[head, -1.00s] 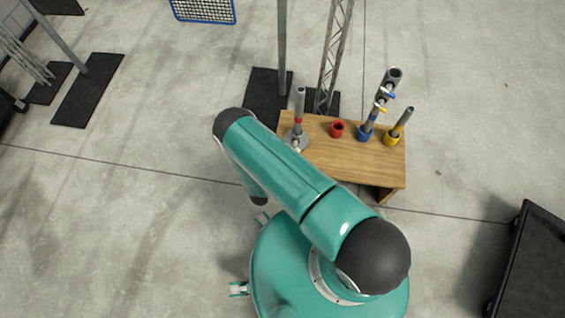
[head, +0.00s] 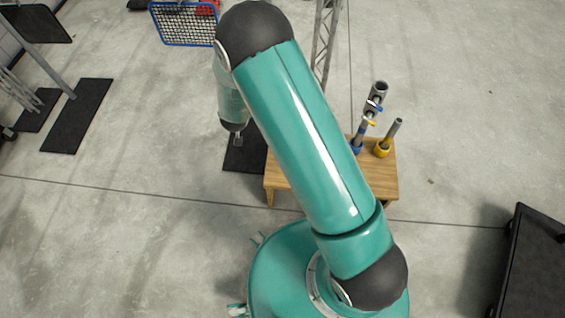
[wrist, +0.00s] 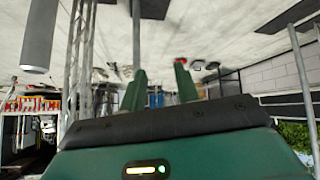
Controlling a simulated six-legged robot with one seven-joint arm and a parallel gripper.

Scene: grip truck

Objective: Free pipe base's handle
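The pipe base with its upright red-banded pipe, seen at the table's left end earlier, is hidden behind my arm in the head view now. Its handle cannot be made out. My gripper (head: 238,139) hangs beyond the table's left end, apart from the table in the picture. In the wrist view, the two green fingers of my gripper (wrist: 159,86) stand apart with nothing held between them. A grey tube (wrist: 38,38) shows at the upper left of the wrist view, which looks upside down; I cannot tell whether it is the base's pipe.
The wooden table (head: 383,180) carries a blue holder (head: 357,146) with a tall pipe and a yellow holder (head: 382,150) with a shorter one. A lattice mast (head: 325,42) rises behind. A black cart (head: 537,265) stands right.

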